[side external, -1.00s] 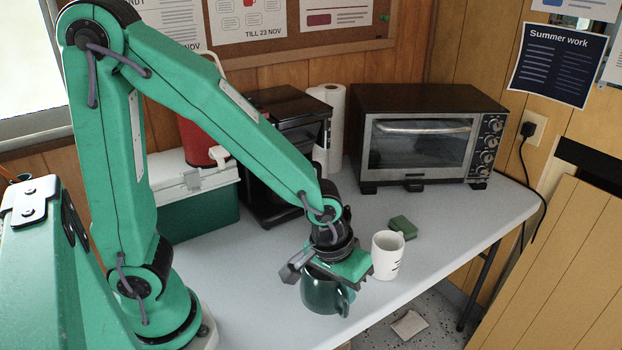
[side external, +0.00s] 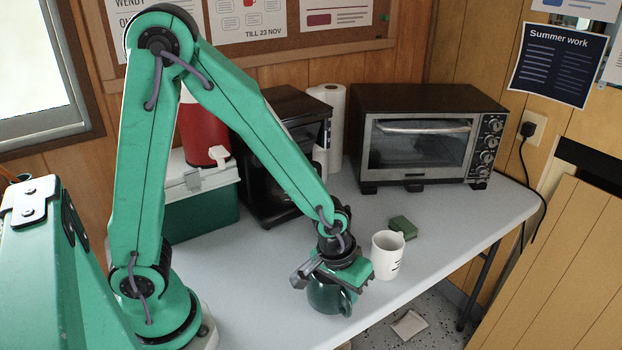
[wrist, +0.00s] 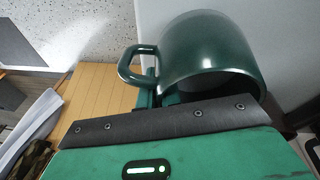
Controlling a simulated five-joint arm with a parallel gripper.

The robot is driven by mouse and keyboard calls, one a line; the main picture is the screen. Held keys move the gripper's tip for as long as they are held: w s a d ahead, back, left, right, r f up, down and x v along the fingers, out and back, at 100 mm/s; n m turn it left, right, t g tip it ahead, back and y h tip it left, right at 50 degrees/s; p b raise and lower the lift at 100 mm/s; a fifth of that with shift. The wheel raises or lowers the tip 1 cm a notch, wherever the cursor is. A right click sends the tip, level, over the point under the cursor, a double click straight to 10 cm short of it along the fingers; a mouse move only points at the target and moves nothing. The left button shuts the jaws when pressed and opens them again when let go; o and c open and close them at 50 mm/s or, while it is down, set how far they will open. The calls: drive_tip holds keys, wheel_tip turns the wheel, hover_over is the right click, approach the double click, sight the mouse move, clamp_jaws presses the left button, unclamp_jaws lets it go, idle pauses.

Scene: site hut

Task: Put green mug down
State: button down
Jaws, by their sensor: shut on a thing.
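The dark green mug (side external: 325,297) is under my gripper (side external: 335,278) near the front edge of the table (side external: 265,290). My gripper is shut on the mug from above and hides its upper part. In the side view I cannot tell whether the mug's base touches the tabletop. In the wrist view the mug (wrist: 210,55) shows large beyond the gripper's dark edge, with its handle (wrist: 135,65) pointing left.
A white mug (side external: 387,258) stands close to the right of my gripper, with a green sponge (side external: 403,227) behind it. A toaster oven (side external: 425,140), a black coffee maker (side external: 280,150) and a green cool box (side external: 195,205) stand at the back. Clear tabletop lies left of the held mug.

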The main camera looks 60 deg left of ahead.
drive_tip(key=shift+f, duration=0.55)
drive_tip(key=shift+f, duration=0.1)
drive_tip(key=c, duration=1.6)
unclamp_jaws()
drive_tip(key=shift+v, duration=6.1)
drive_tip(key=shift+a, duration=0.1)
